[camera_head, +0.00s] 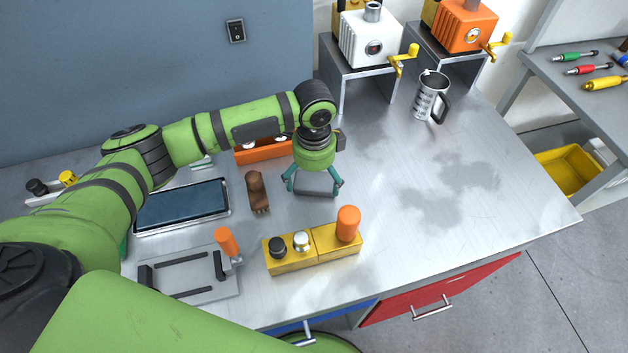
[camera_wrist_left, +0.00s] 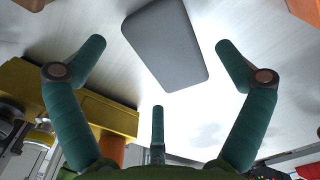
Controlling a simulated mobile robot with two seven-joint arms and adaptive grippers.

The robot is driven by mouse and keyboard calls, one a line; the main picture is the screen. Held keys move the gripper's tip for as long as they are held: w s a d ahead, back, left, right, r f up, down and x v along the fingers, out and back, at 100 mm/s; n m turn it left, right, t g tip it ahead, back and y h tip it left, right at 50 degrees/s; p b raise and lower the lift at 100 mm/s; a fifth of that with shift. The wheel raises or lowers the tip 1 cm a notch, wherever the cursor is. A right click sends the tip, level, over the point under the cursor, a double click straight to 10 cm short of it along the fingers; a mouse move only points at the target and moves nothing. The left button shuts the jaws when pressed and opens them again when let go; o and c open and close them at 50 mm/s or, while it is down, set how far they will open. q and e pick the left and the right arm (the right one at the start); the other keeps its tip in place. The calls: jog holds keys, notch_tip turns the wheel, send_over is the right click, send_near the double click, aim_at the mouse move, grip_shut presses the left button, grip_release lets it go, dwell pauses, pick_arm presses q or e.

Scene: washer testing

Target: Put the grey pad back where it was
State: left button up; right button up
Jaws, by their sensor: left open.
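The grey pad (camera_head: 314,183) lies on the metal workbench below my left gripper in the head view. It also shows in the left wrist view (camera_wrist_left: 165,45), as a rounded grey block just beyond the fingers. My left gripper (camera_head: 314,188) is open, pointing down with its teal fingers spread on either side of the pad. In the left wrist view (camera_wrist_left: 158,60) a gap shows between the fingers and the pad. My right gripper is not in view.
A yellow button box (camera_head: 290,262) stands in front of the pad, and a brown figure (camera_head: 257,190) stands to its left. The bench right of the pad is clear up to a metal mug (camera_head: 428,98).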

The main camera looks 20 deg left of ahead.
aim_at(314, 184)
pick_arm(q)
notch_tip(314, 184, up, 10)
jog(key=b, duration=0.1)
jog(key=shift+r+b, duration=0.2)
jog(key=shift+b, duration=0.1)
dwell(0.3)
